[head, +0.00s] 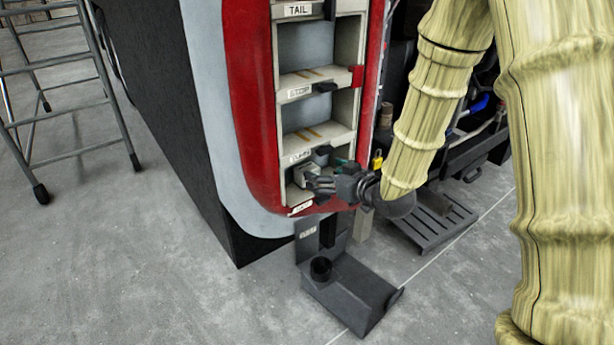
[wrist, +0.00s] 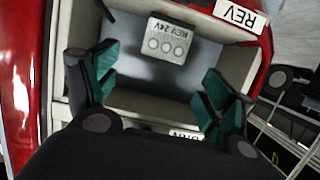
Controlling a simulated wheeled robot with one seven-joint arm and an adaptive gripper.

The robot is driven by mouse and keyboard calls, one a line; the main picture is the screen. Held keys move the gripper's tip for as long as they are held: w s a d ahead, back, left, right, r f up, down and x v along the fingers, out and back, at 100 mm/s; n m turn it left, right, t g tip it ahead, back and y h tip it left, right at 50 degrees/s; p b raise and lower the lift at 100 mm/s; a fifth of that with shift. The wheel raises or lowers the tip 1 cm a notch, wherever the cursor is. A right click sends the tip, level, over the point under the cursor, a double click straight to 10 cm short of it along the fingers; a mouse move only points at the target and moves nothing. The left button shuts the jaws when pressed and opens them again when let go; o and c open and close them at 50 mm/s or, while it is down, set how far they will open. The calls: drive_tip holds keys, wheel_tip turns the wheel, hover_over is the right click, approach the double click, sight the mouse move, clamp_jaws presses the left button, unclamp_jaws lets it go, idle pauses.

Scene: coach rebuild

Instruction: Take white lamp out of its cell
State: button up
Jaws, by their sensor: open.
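The white lamp appears to be the pale block marked "REV 24V" (wrist: 170,42) with three round marks, seen in the wrist view at the REV-labelled edge of its cell (wrist: 120,35). In the head view a pale block (head: 303,177) shows in the lowest cell, partly hidden by my gripper (head: 320,184). My gripper, also in the wrist view (wrist: 160,88), is open and empty at the cell mouth. Its teal-padded fingers are spread wide. The block lies beyond and between them toward the top of the picture, apart from both pads.
Cells marked TAIL (head: 299,10) and STOP (head: 300,91) are stacked above in the red-edged panel (head: 250,100). A dark tray with a round cup (head: 345,290) lies below on the floor. A slotted black step (head: 435,222) is to the right. A ladder (head: 60,70) stands left.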

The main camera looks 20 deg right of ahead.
sight(308, 168)
drive_tip(key=shift+p+x, duration=0.45)
drive_tip(key=shift+x, duration=3.8)
drive_tip(key=shift+a, duration=0.15)
drive_tip(key=c, duration=1.2)
